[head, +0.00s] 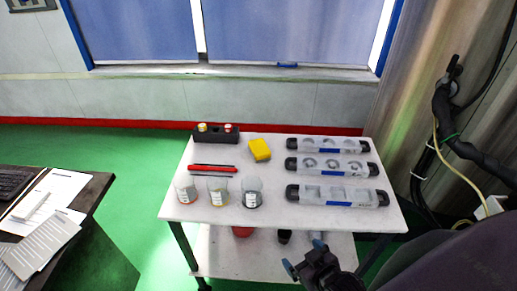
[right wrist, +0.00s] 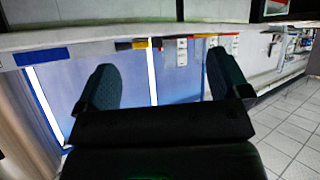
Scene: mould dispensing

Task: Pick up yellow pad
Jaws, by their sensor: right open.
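A yellow pad (head: 259,149) lies on the white table (head: 270,217), near the middle of its far half. My right gripper (head: 304,257) is in front of the table's near edge, well apart from the pad. In the right wrist view its two fingers (right wrist: 160,80) are spread with nothing between them. A small yellow patch (right wrist: 139,44) shows at the table edge there; I cannot tell if it is the pad. My left gripper is not in view.
Left of the pad lie a red tool (head: 213,168) and a dark rack (head: 215,133). Several beakers (head: 217,192) stand along the left front. Three mould trays (head: 333,167) fill the right side. The front middle of the tabletop is clear. A dark desk (head: 90,190) stands at left.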

